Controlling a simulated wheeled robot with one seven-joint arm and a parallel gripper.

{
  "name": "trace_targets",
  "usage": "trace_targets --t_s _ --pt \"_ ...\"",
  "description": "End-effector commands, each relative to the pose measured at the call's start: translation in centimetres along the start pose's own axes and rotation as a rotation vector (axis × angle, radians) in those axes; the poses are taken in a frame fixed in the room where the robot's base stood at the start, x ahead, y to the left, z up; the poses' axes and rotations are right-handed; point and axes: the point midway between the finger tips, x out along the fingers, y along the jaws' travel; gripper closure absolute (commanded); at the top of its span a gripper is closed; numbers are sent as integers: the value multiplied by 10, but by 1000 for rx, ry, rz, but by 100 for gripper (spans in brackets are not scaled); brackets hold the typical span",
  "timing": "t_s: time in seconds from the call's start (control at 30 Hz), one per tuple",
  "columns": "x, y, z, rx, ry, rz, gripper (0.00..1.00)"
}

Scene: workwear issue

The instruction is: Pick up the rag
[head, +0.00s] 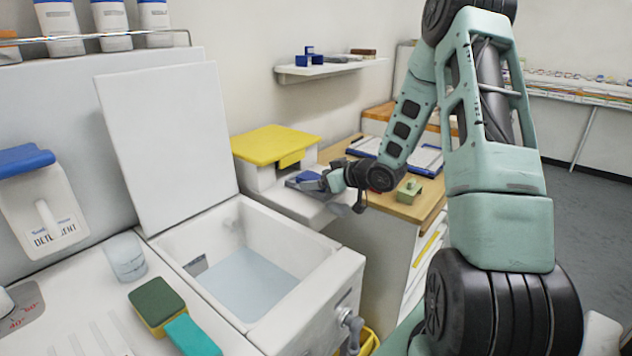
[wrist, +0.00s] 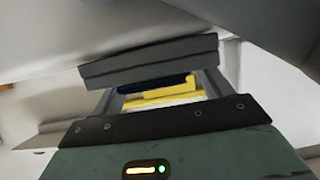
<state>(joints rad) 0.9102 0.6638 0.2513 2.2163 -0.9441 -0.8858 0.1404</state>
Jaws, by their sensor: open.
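My gripper (head: 322,183) is open, low over the white ledge in front of the yellow-lidded box, in the middle of the head view. A small blue piece (head: 309,176) lies at its fingertips and may be the rag; its shape is partly hidden by the fingers. I cannot tell whether they touch it. In the wrist view a dark blue strip (wrist: 158,86) shows in the gap beyond the grey finger bar, with a yellow strip below it. A flat teal piece (head: 192,337), cloth or sponge, lies at the lower left of the head view.
A white sink basin (head: 330,272) with a raised lid stands left of my arm. A green and yellow sponge (head: 157,304) lies on its left counter. The yellow-lidded box (head: 276,146) is just behind my gripper. A green block (head: 409,190) sits on the wooden table.

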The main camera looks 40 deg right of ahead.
Motion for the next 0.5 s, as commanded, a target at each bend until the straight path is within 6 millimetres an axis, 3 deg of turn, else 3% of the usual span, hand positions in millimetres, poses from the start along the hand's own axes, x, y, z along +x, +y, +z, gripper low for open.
trace_targets --t_s 0.17,0.33,0.5 --pt "0 0 0 0 0 0 25" --pt "0 0 0 0 0 0 70" --pt "0 0 0 0 0 0 74"
